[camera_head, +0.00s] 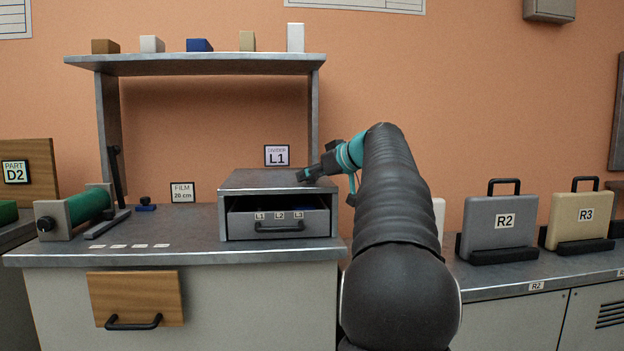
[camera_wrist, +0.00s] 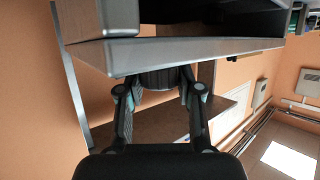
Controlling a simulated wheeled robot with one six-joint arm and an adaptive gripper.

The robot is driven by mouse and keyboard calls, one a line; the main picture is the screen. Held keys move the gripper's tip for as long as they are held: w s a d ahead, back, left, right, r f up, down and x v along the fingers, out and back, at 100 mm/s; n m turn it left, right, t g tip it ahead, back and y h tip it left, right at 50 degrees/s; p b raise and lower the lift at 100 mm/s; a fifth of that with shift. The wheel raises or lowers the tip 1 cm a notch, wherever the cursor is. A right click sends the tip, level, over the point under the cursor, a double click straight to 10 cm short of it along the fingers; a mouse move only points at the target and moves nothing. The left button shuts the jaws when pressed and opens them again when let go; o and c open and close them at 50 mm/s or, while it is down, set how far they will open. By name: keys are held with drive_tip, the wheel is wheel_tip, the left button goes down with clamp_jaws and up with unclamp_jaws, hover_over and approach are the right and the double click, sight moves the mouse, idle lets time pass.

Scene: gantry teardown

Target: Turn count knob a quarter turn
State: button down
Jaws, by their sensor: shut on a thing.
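My gripper (camera_head: 308,174) is at the top right of the grey drawer box (camera_head: 222,223) on the counter. In the wrist view my gripper (camera_wrist: 160,84) has its two fingers on either side of a dark, ribbed round knob (camera_wrist: 158,79) and is shut on it. A metal slab in front hides part of the knob and the fingertips. In the head view the knob is too small and too covered by the gripper to make out its angle. No marking on it can be read.
A sign reading L1 (camera_head: 277,156) stands behind the box. The drawer (camera_head: 279,225) shows labels L1, L2 and L3. A green roller (camera_head: 90,204) stands at left under a shelf (camera_head: 190,65) of blocks. Cases R2 (camera_head: 500,221) and R3 (camera_head: 580,222) stand at right.

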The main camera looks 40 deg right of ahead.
drive_tip(key=m+h+b, duration=0.1)
drive_tip(key=m+h, duration=0.2)
drive_tip(key=h, duration=0.1)
drive_tip(key=shift+a+r, duration=0.1)
drive_tip(key=shift+a, duration=0.05)
drive_tip(key=shift+m+g+h+p, duration=0.55)
drive_tip(key=shift+m+h+p, duration=0.25)
drive_tip(key=shift+m+h, duration=0.5)
drive_tip(key=shift+m+g+h+p, duration=0.55)
drive_tip(key=shift+m+h+p, duration=0.25)
drive_tip(key=shift+m+h, duration=0.5)
drive_tip(key=shift+m+g+h, duration=0.6)
drive_tip(key=shift+m+h, duration=0.2)
drive_tip(key=shift+m, duration=0.1)
drive_tip(key=shift+w+f+m+g+h+b, duration=0.1)
drive_tip(key=shift+f+m+g+h+b, duration=0.1)
drive_tip(key=shift+m+g+h+b, duration=1.3)
drive_tip(key=shift+r+m+g+h, duration=0.1)
drive_tip(key=shift+m+g+h, duration=0.4)
drive_tip(key=shift+m+g, duration=1.2)
drive_tip(key=shift+g, duration=0.3)
drive_tip(key=c, duration=0.8)
unclamp_jaws()
drive_tip(key=shift+d, duration=0.25)
drive_tip(key=shift+o, duration=0.3)
